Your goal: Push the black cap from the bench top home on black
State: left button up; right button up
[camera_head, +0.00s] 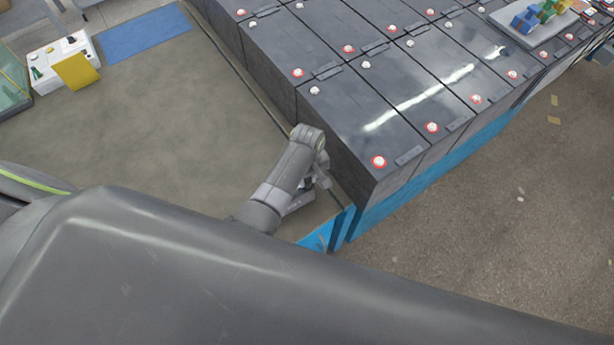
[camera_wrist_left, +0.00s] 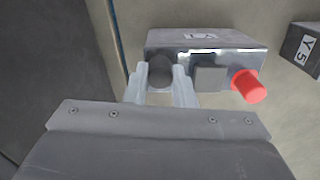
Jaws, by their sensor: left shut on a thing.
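In the left wrist view, the dark round black cap (camera_wrist_left: 160,70) sits between the pale fingertips of my left gripper (camera_wrist_left: 160,87), which is shut on it. The cap is at the near face of a small grey block with a label (camera_wrist_left: 215,42). I cannot tell if the cap is seated on the block or only touching it. A red cap (camera_wrist_left: 248,86) stands on the same face, to the right. In the head view my left gripper (camera_head: 318,184) is low by the bench edge, beside the large battery row; the cap and block are not clear there. My right gripper is not in view.
A second dark block labelled Y 5 (camera_wrist_left: 304,50) lies to the right in the wrist view. The large grey battery row (camera_head: 375,90) has red and white terminals and stands close to my left arm. The bench top (camera_head: 170,110) is mostly clear. A blue mat (camera_head: 145,33) lies farther off.

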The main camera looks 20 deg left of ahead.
pick_arm(q)
jog(key=shift+f, duration=0.35)
dwell(0.4)
jog(key=o, duration=1.5)
jog(key=shift+r, duration=0.1)
jog(key=shift+r+p, duration=0.45)
jog(key=shift+r, duration=3)
